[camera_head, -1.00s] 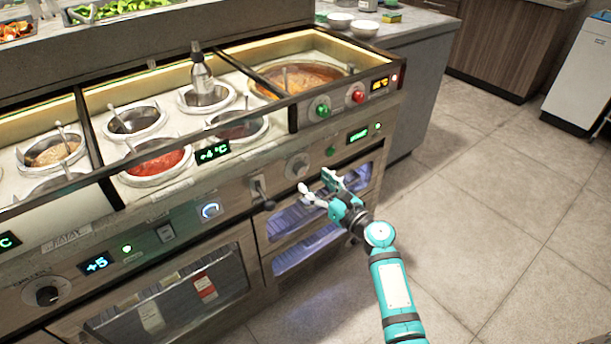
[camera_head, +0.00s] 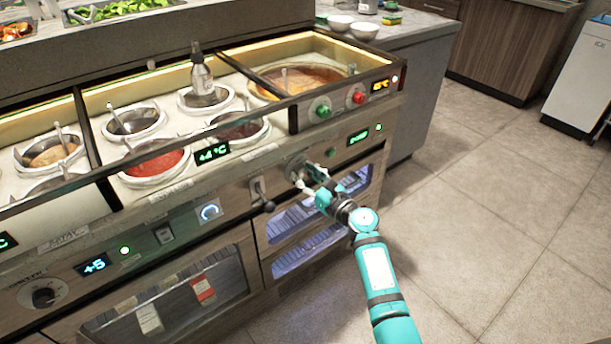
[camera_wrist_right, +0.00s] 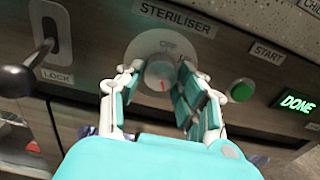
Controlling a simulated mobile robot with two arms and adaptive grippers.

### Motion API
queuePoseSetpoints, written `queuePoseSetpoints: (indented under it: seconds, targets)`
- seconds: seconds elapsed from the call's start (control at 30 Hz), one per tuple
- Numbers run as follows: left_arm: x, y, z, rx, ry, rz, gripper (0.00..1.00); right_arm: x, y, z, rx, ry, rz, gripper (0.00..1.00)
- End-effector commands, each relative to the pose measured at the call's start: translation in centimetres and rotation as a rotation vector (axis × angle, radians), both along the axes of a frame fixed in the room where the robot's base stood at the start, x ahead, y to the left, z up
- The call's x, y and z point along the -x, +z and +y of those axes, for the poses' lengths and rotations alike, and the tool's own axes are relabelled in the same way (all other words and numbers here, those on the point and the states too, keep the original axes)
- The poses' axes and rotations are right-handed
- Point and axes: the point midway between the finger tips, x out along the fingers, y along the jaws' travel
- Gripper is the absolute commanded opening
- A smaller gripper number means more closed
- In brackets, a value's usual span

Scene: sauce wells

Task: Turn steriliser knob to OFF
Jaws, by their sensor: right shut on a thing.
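The steriliser knob (camera_wrist_right: 158,74) is a small grey knob on a pale round dial, under the STERILISER label (camera_wrist_right: 174,17). Lettering that looks like OFF stands at the dial's top. A red mark shows on the knob's lower part, on the side away from that lettering. My right gripper (camera_wrist_right: 161,70) has a finger on each side of the knob and is shut on it. In the head view my right gripper (camera_head: 309,174) is at the panel and partly covers the knob. My left gripper is not in view.
A lock lever (camera_wrist_right: 28,62) with a black ball end sticks out left of the knob. A green START button (camera_wrist_right: 242,90) and a DONE display (camera_wrist_right: 298,103) are to its right. Sauce wells (camera_head: 153,164) sit above the panel. The floor (camera_head: 490,220) on the right is clear.

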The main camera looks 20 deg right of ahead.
Motion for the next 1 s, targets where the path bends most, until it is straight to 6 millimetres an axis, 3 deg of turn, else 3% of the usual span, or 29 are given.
queuePoseSetpoints:
  seconds: [0.03,0.1,0.47,1.0]
  targets:
    - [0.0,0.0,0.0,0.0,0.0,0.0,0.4,0.0,0.0,0.0,0.0,0.001,0.0,0.12]
    - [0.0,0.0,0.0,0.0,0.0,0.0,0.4,0.0,0.0,0.0,0.0,0.001,0.0,0.03]
    - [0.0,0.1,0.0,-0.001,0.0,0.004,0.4,0.0,-0.1,0.0,0.061,0.0,-0.021,0.03]
    - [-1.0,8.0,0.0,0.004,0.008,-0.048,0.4,0.0,-0.3,-0.1,0.48,0.001,-0.174,0.03]
